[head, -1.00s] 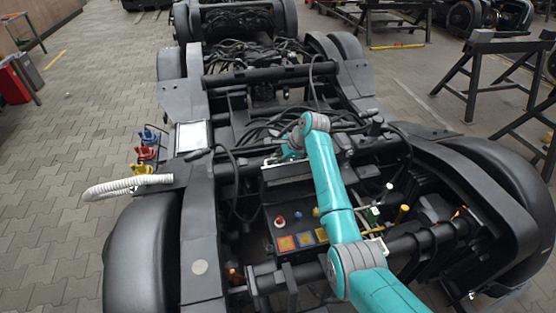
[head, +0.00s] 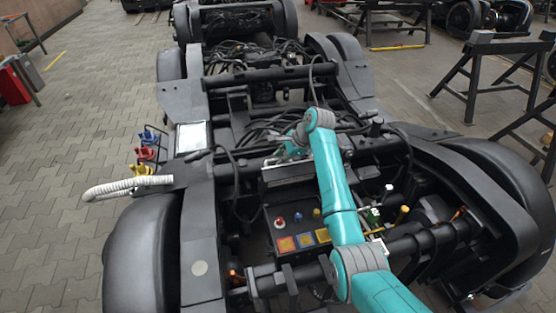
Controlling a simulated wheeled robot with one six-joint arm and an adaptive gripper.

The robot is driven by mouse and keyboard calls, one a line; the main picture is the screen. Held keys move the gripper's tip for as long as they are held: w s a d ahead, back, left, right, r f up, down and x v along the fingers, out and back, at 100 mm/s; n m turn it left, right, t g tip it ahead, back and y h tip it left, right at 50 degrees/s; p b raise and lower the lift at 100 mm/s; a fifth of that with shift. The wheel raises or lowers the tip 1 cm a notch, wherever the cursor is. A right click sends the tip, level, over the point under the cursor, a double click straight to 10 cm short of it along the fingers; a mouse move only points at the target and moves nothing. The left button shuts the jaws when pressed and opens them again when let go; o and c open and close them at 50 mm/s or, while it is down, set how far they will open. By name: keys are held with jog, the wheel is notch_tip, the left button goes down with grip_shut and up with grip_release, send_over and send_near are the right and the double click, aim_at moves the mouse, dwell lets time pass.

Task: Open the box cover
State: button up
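A dark box (head: 268,232) sits in the bogie frame below and left of my arm. Its face carries a red button (head: 279,222), a blue knob (head: 297,217) and orange square plates (head: 287,244). A dark panel with a light upper edge, apparently the box cover (head: 288,173), stands at the box's far side. How far it is open is hard to tell. My gripper (head: 285,156) is at the panel's upper edge, small and partly hidden by my teal arm. Whether it touches the panel, and whether its fingers are open or shut, cannot be made out.
Black cables (head: 262,135) and a crossbar lie behind the panel. Green, white and yellow-topped handles (head: 402,213) stand right of the arm. Large dark wheel covers (head: 145,255) flank the frame. A white hose (head: 125,187) and coloured valves (head: 145,152) are at left.

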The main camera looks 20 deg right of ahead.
jog(key=v, duration=0.9)
jog(key=shift+s+r, duration=0.1)
jog(key=shift+r, duration=0.15)
jog(key=shift+d, duration=0.1)
